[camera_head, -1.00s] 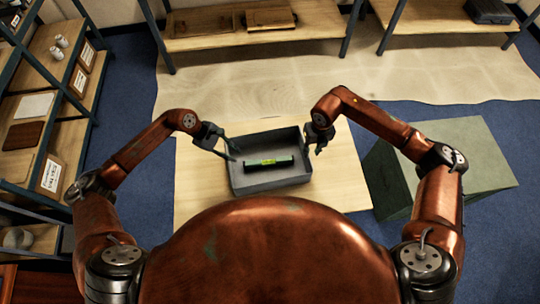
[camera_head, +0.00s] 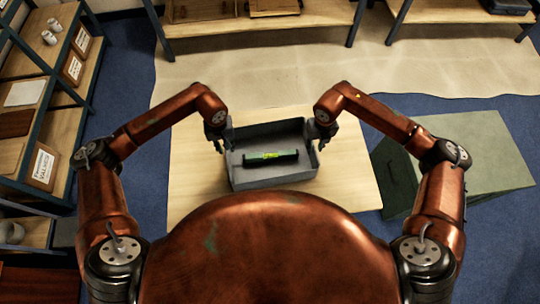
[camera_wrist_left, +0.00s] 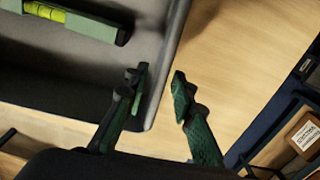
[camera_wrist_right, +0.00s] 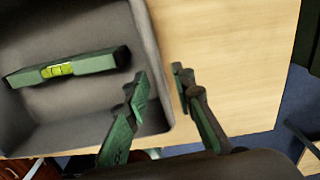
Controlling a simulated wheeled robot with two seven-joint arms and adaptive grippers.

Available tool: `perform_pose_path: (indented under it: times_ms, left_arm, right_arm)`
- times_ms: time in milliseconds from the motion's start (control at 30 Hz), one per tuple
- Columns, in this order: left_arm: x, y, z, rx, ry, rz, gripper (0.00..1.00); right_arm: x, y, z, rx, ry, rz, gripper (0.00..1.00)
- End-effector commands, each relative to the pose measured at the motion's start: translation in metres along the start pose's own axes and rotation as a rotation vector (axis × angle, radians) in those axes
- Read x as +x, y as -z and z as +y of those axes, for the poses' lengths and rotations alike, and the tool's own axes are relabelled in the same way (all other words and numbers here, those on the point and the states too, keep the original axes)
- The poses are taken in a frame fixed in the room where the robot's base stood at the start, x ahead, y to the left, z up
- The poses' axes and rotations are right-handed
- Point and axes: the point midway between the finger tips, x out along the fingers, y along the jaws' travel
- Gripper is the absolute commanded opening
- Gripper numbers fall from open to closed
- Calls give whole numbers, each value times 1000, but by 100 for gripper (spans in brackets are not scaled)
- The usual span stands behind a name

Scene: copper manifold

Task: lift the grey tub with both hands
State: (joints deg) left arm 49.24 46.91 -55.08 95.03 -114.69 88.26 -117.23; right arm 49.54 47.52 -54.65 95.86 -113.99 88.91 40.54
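The grey tub (camera_head: 262,181) stands on the wooden table. A green spirit level (camera_head: 270,157) with a yellow vial lies inside it. My left gripper (camera_head: 223,147) is at the tub's left wall. In the left wrist view its fingers (camera_wrist_left: 160,85) are apart, on either side of the tub wall. My right gripper (camera_head: 321,144) is at the right wall. In the right wrist view its fingers (camera_wrist_right: 160,82) are also apart, with the wall between them. Whether any finger touches the wall is not clear.
The light wooden table (camera_head: 350,185) has bare room on both sides of the tub. A green slanted block (camera_head: 470,150) stands to the right. Shelves (camera_head: 60,130) stand at the left, and wooden benches (camera_head: 260,22) at the back.

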Motion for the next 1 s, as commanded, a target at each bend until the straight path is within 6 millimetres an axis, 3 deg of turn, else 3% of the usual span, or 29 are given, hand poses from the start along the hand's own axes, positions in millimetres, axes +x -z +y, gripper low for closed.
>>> perform_pose_path:
  times_ms: [267,700,1000]
  left_arm:
    - [10,-1,-1,-5,-1,-4,23]
    - [69,-1,-1,-6,-2,-3,23]
    - [78,0,-2,-6,-1,-1,23]
  right_arm:
    - [9,0,1,-1,0,2,23]
    - [69,-1,2,-2,0,1,23]
    - [78,-1,1,-3,0,0,23]
